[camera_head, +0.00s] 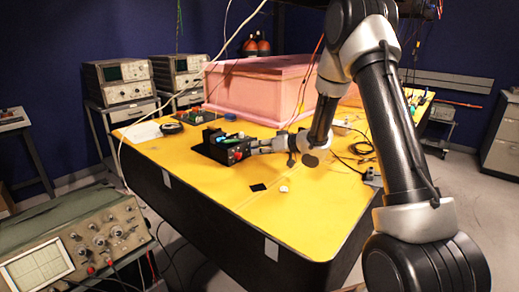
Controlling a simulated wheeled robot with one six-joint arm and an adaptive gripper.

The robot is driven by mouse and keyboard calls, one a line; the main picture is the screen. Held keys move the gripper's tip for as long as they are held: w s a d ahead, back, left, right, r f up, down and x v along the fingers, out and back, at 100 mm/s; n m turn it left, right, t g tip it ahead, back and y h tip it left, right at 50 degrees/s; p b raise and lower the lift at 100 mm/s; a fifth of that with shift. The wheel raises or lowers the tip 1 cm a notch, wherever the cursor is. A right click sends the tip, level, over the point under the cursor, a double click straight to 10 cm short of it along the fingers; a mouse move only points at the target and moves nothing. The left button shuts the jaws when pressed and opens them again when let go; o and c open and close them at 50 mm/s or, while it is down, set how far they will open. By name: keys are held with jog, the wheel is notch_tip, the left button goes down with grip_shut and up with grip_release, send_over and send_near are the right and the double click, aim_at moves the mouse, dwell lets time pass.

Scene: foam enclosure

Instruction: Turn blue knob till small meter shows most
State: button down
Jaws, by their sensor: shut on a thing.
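A small black device (208,151) sits on the yellow table top. It carries blue and green parts (224,141) on top and a red spot on its right-hand face. My gripper (256,149) reaches in from the right, low over the table, with its fingertips at that right-hand face. It is shut on a small part there, which the fingers hide. I cannot make out the blue knob's colour between the fingers. No small meter's dial or needle can be read at this size.
A pink foam box (255,92) stands behind the device on the yellow table (300,210). A black square (258,187) and a white piece (284,189) lie in front. Cables lie to the right. A green oscilloscope (75,245) stands at front left. A white cable crosses the view.

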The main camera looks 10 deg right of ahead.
jog(key=shift+w+d+m+g+y, duration=0.1)
jog(key=shift+m+g+y, duration=0.2)
jog(key=shift+m+y, duration=0.5)
jog(key=shift+m, duration=0.3)
jog(key=c, duration=1.3)
grip_release()
jog(key=v, duration=1.2)
